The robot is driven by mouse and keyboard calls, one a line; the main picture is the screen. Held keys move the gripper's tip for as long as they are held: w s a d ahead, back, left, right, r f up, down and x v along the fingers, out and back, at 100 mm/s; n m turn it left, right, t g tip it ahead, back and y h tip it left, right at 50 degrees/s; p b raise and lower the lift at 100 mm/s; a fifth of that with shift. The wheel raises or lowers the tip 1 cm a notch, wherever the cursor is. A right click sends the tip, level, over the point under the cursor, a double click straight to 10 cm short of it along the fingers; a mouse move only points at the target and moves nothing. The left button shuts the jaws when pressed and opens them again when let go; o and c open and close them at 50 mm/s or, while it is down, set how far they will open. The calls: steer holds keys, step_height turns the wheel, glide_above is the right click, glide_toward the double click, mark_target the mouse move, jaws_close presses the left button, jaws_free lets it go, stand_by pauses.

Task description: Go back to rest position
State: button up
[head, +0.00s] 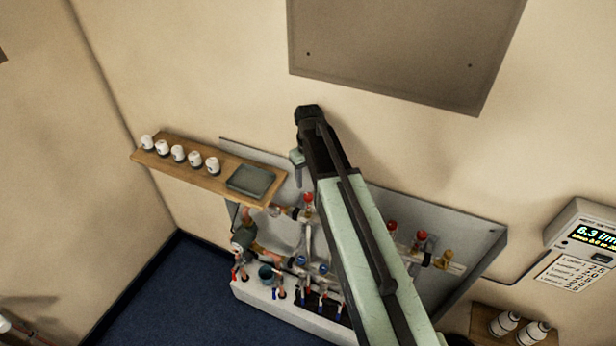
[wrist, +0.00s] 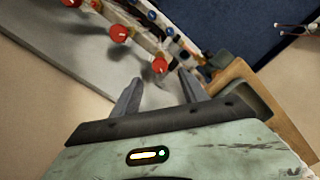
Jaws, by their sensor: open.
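My gripper (wrist: 160,92) shows in the wrist view with its two grey fingers apart and nothing between them. In the head view my gripper (head: 297,168) hangs at the end of my raised arm, in front of the wall, just right of the wooden shelf. The copper manifold (head: 300,265) is below it on a grey backing panel (head: 465,230). My arm covers the middle of the manifold. Red knobs (wrist: 119,34) and blue caps show beyond the fingers in the wrist view. No contact shows between the fingers and the manifold.
The wooden shelf (head: 225,180) holds several white-capped pieces (head: 178,152) and a dark tray (head: 250,180). Its edge is close to my gripper, also in the wrist view (wrist: 255,90). A display box (head: 590,235) and a small shelf with white bottles (head: 503,323) are at right. Blue floor (head: 180,290) is clear.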

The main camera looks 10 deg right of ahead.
steer(key=b, duration=0.4)
glide_above(309, 197)
step_height(309, 197, down, 4)
steer(key=shift+f, duration=0.1)
steer(key=s+f+m+b, duration=0.3)
steer(key=s+f+b, duration=0.7)
steer(key=s, duration=0.3)
steer(key=shift+s+d, duration=0.25)
steer(key=shift+f, duration=0.1)
stand_by(2.3)
